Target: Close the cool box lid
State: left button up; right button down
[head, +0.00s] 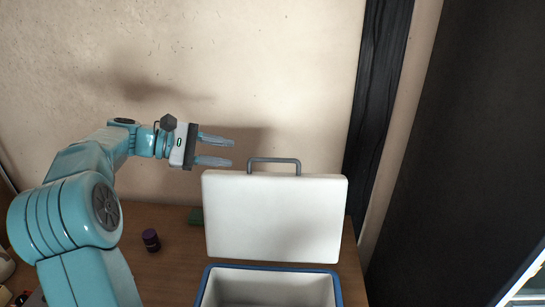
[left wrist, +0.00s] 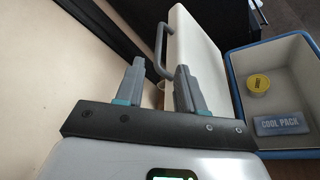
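The cool box (head: 270,272) stands at the front with its blue rim showing. Its white lid (head: 275,215) stands open and upright at the back of the box, with a grey handle (head: 275,163) on its top edge. My left gripper (head: 232,150) is open and empty, just left of and slightly above the lid's upper left corner, apart from it. In the left wrist view the open fingers (left wrist: 158,88) point towards the lid (left wrist: 200,60) and its handle (left wrist: 160,48). The cool box (left wrist: 240,85) lies to the right there. My right gripper is not in view.
Inside the box are a blue cool pack (left wrist: 280,123) and a yellow-lidded round tub (left wrist: 258,84). A dark purple jar (head: 151,240) and a green item (head: 196,216) sit on the wooden table (head: 180,270) left of the box. A clay wall (head: 270,80) rises behind.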

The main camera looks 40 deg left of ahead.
aim_at(270, 160)
pick_arm(q)
jog(key=p+x, duration=0.1)
jog(key=x, duration=0.9)
jog(key=shift+w+d+f+p, duration=0.15)
jog(key=shift+p, duration=0.25)
jog(key=shift+w+d+f, duration=0.2)
jog(key=shift+w+f, duration=0.15)
jog(key=shift+w, duration=0.3)
jog(key=shift+s+r, duration=0.1)
jog(key=shift+s, duration=0.1)
jog(key=c, duration=0.5)
grip_shut()
